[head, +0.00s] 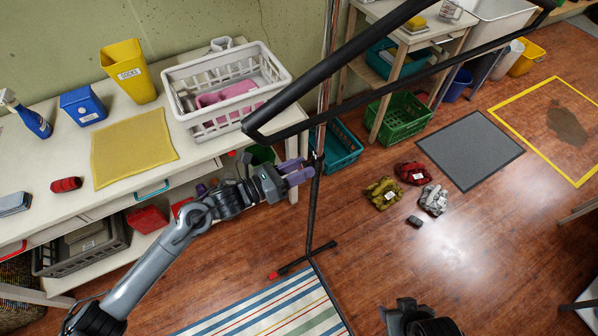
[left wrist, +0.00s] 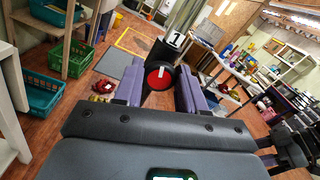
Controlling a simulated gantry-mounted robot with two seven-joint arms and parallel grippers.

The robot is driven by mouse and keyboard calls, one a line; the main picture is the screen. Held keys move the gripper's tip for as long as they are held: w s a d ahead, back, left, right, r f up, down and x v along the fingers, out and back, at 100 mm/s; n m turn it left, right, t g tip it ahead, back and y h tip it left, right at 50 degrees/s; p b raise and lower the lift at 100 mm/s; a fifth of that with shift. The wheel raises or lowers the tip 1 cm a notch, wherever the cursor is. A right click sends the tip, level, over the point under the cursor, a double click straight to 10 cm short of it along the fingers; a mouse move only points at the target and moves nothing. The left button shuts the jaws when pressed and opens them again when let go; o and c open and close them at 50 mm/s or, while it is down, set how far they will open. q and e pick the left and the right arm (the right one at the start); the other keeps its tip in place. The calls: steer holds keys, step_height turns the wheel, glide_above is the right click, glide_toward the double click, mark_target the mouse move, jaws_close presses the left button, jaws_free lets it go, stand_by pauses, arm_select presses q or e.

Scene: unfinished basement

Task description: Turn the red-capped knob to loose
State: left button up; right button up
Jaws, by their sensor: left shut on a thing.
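The red-capped knob (left wrist: 153,80) shows in the left wrist view as a black round body with a red face and a white pointer mark, which stands nearly upright, tilted slightly right. A white label with a dark mark (left wrist: 176,40) sits just above it. My left gripper (left wrist: 160,92) has its purple fingers on either side of the knob, shut on it. In the head view my left gripper (head: 299,173) reaches the black upright of a rack (head: 314,205); the knob itself is hidden there.
The rack's black bars (head: 350,65) cross above my left arm, and its foot (head: 300,262) stands by a striped rug (head: 265,312). A white table (head: 200,145) with a white basket (head: 225,90) is at left. Red, olive and grey bundles lie on open floor to the right.

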arm_select(q)
steer(key=n+b, duration=0.3)
steer(key=n, duration=0.4)
steer(key=shift+w+f, duration=0.1)
steer(key=shift+f, duration=0.05)
steer(key=n, duration=0.8)
steer(key=shift+n, duration=0.3)
steer(key=n+p, duration=0.1)
steer(key=n, duration=0.2)
steer(key=shift+n, duration=0.3)
steer(key=n+p, duration=0.7)
steer(key=n, duration=0.6)
steer(key=shift+f, duration=0.2)
arm_select(e)
step_height(320, 180, up, 4)
steer(key=shift+r, duration=0.2)
steer(key=shift+d, duration=0.1)
